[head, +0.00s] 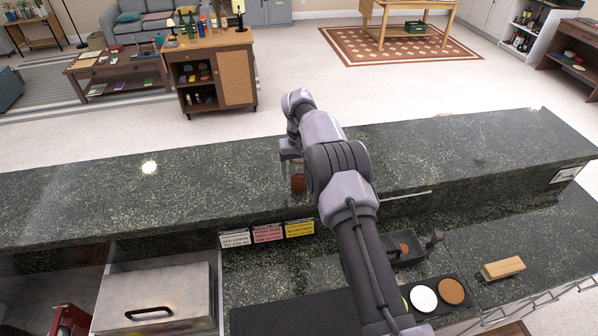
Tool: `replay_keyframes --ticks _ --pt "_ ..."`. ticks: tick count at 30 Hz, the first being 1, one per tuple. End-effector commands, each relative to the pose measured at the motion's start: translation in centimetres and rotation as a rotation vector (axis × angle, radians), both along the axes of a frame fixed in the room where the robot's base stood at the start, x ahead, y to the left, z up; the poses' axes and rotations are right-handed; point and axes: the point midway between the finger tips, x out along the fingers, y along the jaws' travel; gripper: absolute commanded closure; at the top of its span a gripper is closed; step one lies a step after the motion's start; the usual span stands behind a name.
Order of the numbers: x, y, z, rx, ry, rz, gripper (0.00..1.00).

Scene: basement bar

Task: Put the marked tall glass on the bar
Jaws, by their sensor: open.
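A tall glass (298,182) with a reddish-brown lower part stands on the raised dark green stone bar (150,190), near its front edge. It is upright, and its right side is close to my arm in the picture. My gripper (290,156) is at the top of the glass, pointing down, with its jaws open. My arm hides part of the gripper and the area just to the right. I cannot tell whether the fingers touch the glass, and no clear mark on it can be made out.
The bar top is clear to the left and right. Several small signs (268,232) hang on its front face. On the lower counter are a steel lidded box (160,295), a dark mat (290,313), a coaster holder (437,294) and a wooden block (502,268).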

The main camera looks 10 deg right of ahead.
Motion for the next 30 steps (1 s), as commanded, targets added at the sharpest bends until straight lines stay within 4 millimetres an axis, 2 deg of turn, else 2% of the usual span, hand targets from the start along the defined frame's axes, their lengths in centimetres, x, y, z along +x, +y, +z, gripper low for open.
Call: replay_keyframes --ticks 5,12,19,20,22,23,24,26,27,29,30 --pt "0.1 0.0 2.6 -0.001 -0.004 -0.001 0.25" --pt "0.1 0.0 9.5 0.000 -0.003 -0.001 0.25" --pt "-0.1 0.1 13.2 0.002 -0.007 -0.002 0.25" --pt "-0.2 0.1 14.3 0.004 -0.016 -0.005 0.25" --pt "-1.2 0.3 18.2 0.015 -0.047 -0.019 0.25" --pt "-2.1 0.4 20.4 0.022 -0.065 -0.028 0.25" --pt "-3.7 0.6 23.5 0.033 -0.093 -0.043 0.25" --pt "-6.8 1.0 27.7 0.054 -0.138 -0.070 0.25" --pt "-9.3 1.2 30.1 0.069 -0.167 -0.090 0.25" --pt "-13.5 1.6 33.0 0.092 -0.212 -0.120 0.25" --pt "-16.6 1.9 34.4 0.109 -0.242 -0.142 0.25"
